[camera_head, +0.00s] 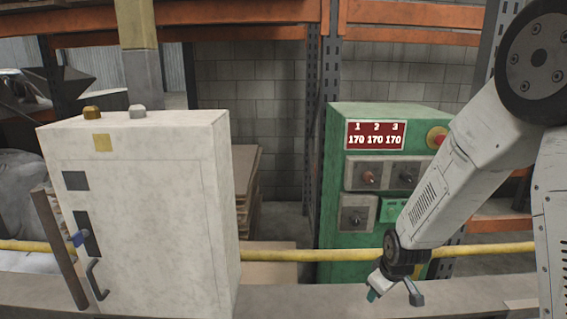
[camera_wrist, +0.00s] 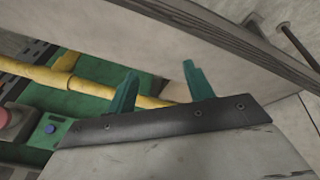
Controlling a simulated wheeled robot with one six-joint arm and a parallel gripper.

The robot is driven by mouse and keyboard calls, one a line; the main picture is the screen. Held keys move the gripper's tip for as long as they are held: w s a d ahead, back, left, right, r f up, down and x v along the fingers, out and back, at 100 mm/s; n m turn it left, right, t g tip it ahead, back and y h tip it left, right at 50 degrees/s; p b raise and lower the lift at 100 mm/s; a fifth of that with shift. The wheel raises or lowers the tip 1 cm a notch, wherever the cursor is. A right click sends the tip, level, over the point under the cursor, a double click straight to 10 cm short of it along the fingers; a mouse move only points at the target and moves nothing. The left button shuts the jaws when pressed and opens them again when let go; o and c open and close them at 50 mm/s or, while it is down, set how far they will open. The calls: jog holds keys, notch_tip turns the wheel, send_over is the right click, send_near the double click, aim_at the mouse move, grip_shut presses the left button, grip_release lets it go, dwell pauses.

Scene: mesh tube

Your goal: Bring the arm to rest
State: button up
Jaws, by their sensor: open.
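My arm (camera_head: 440,190) reaches in from the right edge of the head view and slopes down to the left, in front of the green control box. My gripper (camera_head: 393,297) hangs at its lower end, just below the yellow pipe in the picture. In the wrist view my gripper (camera_wrist: 158,90) shows two teal fingers spread wide apart. Nothing is between them. The gripper is open and empty.
A green control box (camera_head: 335,170) with a red display reading 170 three times and a red button (camera_head: 437,138) stands behind my arm. A pale cabinet (camera_head: 150,200) stands at left. A yellow pipe (camera_head: 290,255) crosses low. A grey ledge (camera_head: 290,298) runs along the bottom.

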jog(key=s+r+m+g, duration=0.1)
jog(key=s+r+m, duration=0.2)
jog(key=s+r, duration=0.9)
jog(key=s+r+m+g, duration=0.1)
jog(key=s+r+m, duration=0.2)
jog(key=s+r, duration=1)
jog(key=s, duration=0.5)
jog(key=shift+s+d+r+m+g, duration=0.2)
jog(key=shift+s+d+m+g, duration=0.1)
jog(key=shift+m, duration=0.1)
